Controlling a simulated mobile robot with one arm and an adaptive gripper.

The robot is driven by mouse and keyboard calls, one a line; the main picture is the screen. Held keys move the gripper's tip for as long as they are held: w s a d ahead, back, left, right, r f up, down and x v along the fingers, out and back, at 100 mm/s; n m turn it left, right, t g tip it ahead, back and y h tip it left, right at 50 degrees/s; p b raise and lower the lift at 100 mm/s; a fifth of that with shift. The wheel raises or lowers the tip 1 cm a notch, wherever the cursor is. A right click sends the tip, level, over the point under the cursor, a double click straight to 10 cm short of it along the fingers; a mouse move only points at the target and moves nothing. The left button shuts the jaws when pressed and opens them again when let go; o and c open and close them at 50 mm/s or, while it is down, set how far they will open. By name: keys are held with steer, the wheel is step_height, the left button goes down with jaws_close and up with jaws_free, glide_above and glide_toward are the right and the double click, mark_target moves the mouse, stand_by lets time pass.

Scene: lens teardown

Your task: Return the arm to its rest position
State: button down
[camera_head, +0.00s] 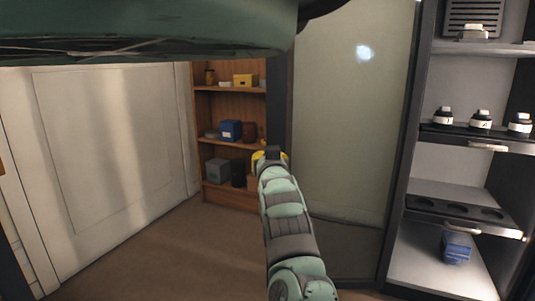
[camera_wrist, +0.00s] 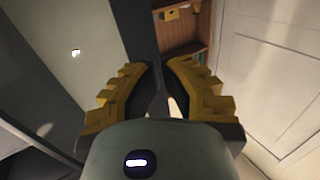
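My arm (camera_head: 290,232) reaches up from the bottom of the head view, with its green and grey links in front of the tall glass-like panel and the wooden shelf. My gripper (camera_head: 270,157) is at its far end and looks small there. In the wrist view my gripper (camera_wrist: 162,70) shows two yellow stepped fingers with a narrow gap between them. Nothing is held in the gap. The gripper appears apart from the shelf and the panel.
A wooden shelf (camera_head: 228,145) with small boxes stands behind the gripper. A pale panel (camera_head: 350,110) is right of it. The floor (camera_head: 165,255) at left is clear.

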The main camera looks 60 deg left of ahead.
steer(key=shift+p+v, duration=0.7)
steer(key=shift+v, duration=0.5)
steer(key=shift+a+r, duration=0.1)
